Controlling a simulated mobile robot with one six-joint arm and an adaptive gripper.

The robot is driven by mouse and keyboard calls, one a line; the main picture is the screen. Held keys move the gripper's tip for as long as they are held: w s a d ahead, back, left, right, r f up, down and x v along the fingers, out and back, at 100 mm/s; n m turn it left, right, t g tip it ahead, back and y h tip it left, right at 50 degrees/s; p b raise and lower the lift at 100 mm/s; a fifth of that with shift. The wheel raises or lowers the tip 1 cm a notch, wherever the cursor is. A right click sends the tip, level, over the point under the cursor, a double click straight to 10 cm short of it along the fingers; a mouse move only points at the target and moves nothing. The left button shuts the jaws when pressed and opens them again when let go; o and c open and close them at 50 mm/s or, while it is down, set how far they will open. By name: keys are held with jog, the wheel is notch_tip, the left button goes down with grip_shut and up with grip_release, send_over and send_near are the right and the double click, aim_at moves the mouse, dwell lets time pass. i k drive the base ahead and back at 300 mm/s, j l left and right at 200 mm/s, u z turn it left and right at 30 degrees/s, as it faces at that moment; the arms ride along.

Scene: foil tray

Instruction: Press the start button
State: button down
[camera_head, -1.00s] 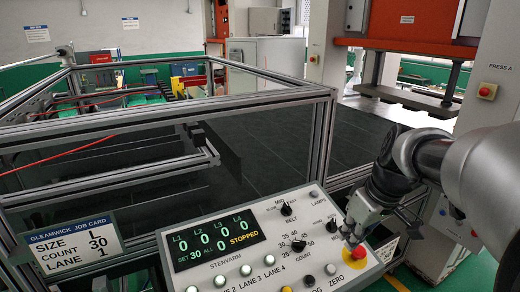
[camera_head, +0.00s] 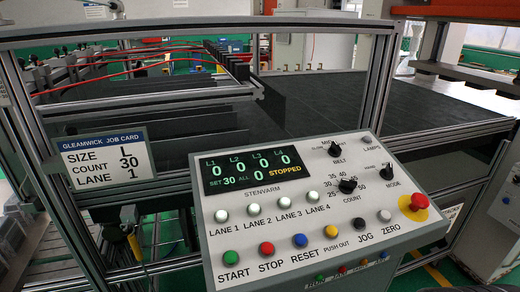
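The green start button (camera_head: 231,257) sits at the lower left of the sloped grey control panel (camera_head: 330,215), above the label START. To its right are the red stop button (camera_head: 267,249) and the blue reset button (camera_head: 300,241). The panel display (camera_head: 253,169) reads zeros for L1 to L4, SET 30, ALL 0 and STOPPED. The job card (camera_head: 103,158) at left reads SIZE L, COUNT 30, LANE 1. My gripper is not in view, and nothing covers the start button.
A red emergency stop (camera_head: 416,203) on a yellow base stands at the panel's right edge. Lane buttons, the count knob (camera_head: 348,185) and the mode knob (camera_head: 388,171) share the panel. A metal frame (camera_head: 378,75) rises behind it. The space directly above the panel face looks clear.

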aim_at(230, 258)
jog(key=k+j+z, duration=0.15)
jog(key=k+j, duration=0.2)
jog(key=j, duration=0.15)
jog(key=k+j+z, duration=0.2)
jog(key=k+j, duration=0.15)
jog(key=j, duration=0.1)
